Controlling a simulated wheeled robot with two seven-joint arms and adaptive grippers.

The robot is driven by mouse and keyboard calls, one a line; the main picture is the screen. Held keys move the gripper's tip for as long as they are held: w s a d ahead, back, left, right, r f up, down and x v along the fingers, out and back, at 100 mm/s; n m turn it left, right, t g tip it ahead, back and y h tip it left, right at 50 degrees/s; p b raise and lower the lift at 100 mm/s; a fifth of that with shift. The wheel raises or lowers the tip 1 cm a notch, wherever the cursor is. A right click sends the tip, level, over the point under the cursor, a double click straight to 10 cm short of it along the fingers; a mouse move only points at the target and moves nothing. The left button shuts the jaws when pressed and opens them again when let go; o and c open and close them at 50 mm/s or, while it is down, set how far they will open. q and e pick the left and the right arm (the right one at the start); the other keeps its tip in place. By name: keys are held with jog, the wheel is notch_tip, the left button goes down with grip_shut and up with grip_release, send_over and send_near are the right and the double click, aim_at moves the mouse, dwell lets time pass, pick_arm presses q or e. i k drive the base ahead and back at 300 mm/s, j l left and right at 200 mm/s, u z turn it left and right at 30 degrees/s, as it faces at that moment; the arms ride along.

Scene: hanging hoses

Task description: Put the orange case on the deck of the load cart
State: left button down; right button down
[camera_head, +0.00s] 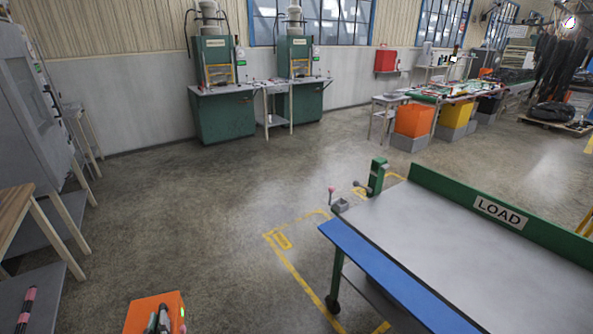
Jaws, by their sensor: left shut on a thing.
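The orange case (143,311) is at the bottom edge of the head view, left of centre, and its lower part is cut off by the frame. My left gripper (164,319) is at the case and shut on it; the fingertips are small and partly out of frame. The load cart has a flat grey deck (440,245) at the right, with a blue front edge and a green back board marked LOAD. The visible deck is empty. The case is left of the cart, apart from it. My right gripper is not in view.
A wooden-topped bench (14,207) and a dark shelf with a pink-banded item (25,310) stand at the left. Yellow lines (290,272) mark the floor beside the cart. A green post (377,176) rises at the deck's far corner. Open floor lies between case and cart.

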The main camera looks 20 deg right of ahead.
aim_at(447, 254)
jog(key=k+z, duration=0.2)
jog(key=z, duration=0.25)
jog(key=k+l+z, duration=0.2)
jog(key=z, duration=0.25)
jog(key=k+l+z, duration=0.15)
jog(key=z, duration=0.3)
jog(key=k+l+z, duration=0.1)
jog(key=l+z, duration=0.2)
jog(key=z, duration=0.15)
